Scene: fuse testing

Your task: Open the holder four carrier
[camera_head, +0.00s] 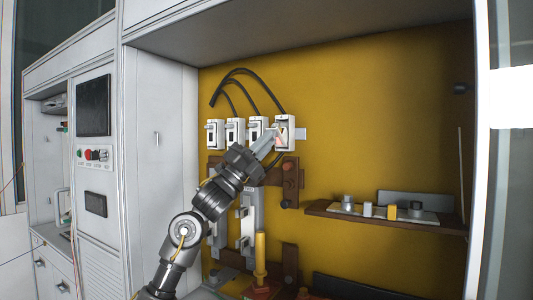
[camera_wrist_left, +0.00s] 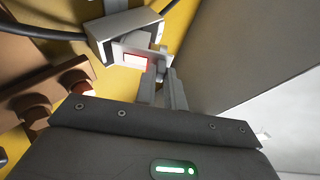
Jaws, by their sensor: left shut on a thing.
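Several white fuse holders stand in a row on the yellow back panel. The rightmost one, which I take as holder four (camera_head: 290,121), is partly covered by my left gripper (camera_head: 277,134). In the left wrist view this holder (camera_wrist_left: 98,38) is a grey-white box with a carrier (camera_wrist_left: 133,60) at its front, bearing a red-edged pale patch. The left gripper's fingers (camera_wrist_left: 161,78) are shut on a small tab of the carrier at its right side. The exact contact is partly hidden by the fingers. My right gripper is in neither view.
Other holders (camera_head: 235,130) sit close to the left, with black cables (camera_head: 240,72) arching above. Brown blocks with red-brown knobs (camera_head: 290,177) lie just below. A brown shelf (camera_head: 325,209) with small parts is at the right. A grey cabinet (camera_head: 160,100) stands left.

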